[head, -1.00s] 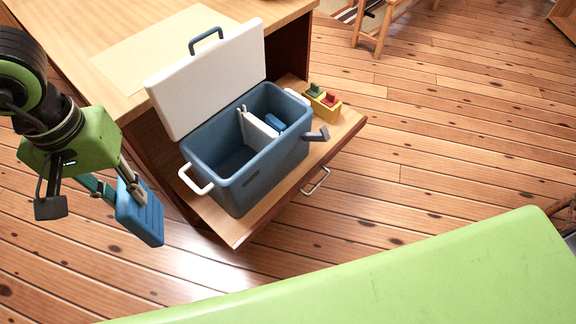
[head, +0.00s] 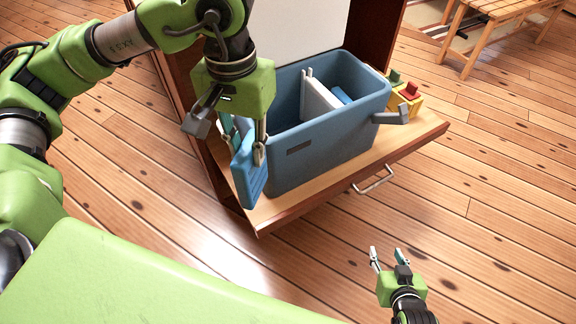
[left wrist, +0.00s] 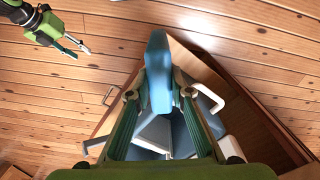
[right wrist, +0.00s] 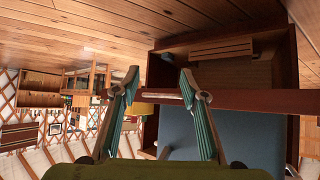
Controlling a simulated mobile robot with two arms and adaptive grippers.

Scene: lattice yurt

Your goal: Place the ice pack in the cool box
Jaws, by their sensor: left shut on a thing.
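My left gripper (head: 236,148) is shut on the blue ice pack (head: 250,180), which hangs upright just in front of the left end of the cool box (head: 335,138). In the left wrist view the ice pack (left wrist: 158,75) is between the two fingers. The cool box is blue-grey with its white lid (head: 300,28) raised. A white divider (head: 318,100) splits its inside, and a blue item (head: 341,94) shows beyond the divider. The left part of the interior is partly hidden by my gripper. My right gripper (head: 388,256) is open and empty, low at the right, away from the box.
A yellow holder with green and red pieces (head: 405,93) sits behind the box's right end. A wooden bench (head: 490,20) stands at the back right. The plank floor between is clear.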

